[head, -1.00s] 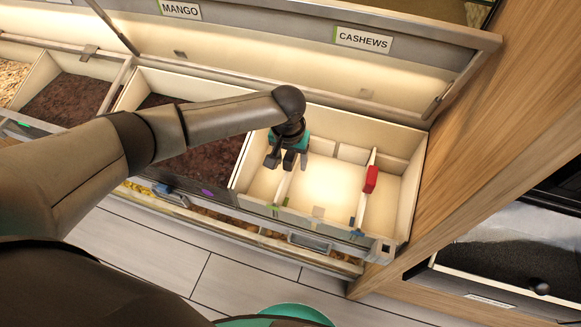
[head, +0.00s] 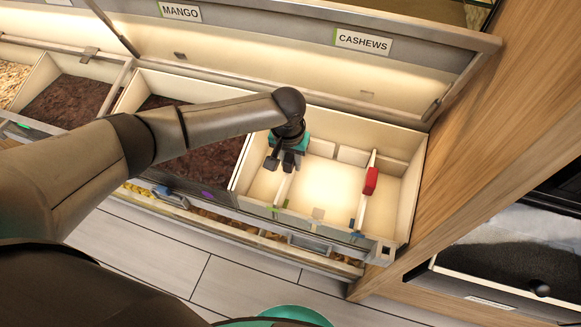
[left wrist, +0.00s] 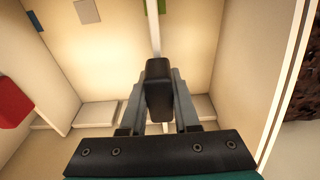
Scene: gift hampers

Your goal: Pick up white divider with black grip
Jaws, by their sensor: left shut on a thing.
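The white divider (head: 282,192) with the black grip stands upright in the left part of the open drawer compartment under the CASHEWS label. In the left wrist view the divider (left wrist: 154,32) is a thin white edge with its black grip (left wrist: 158,85) between my fingers. My left gripper (head: 284,163) is at the top of this divider, and in the left wrist view (left wrist: 160,100) its fingers are shut on the black grip. The divider's lower part is partly hidden. My right gripper is not in view.
Another divider with a red grip (head: 371,180) stands to the right in the same drawer (head: 405,205); the floor between the dividers is bare. A bin of dark brown contents (head: 200,165) lies left. A wooden panel (head: 490,160) stands close on the right.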

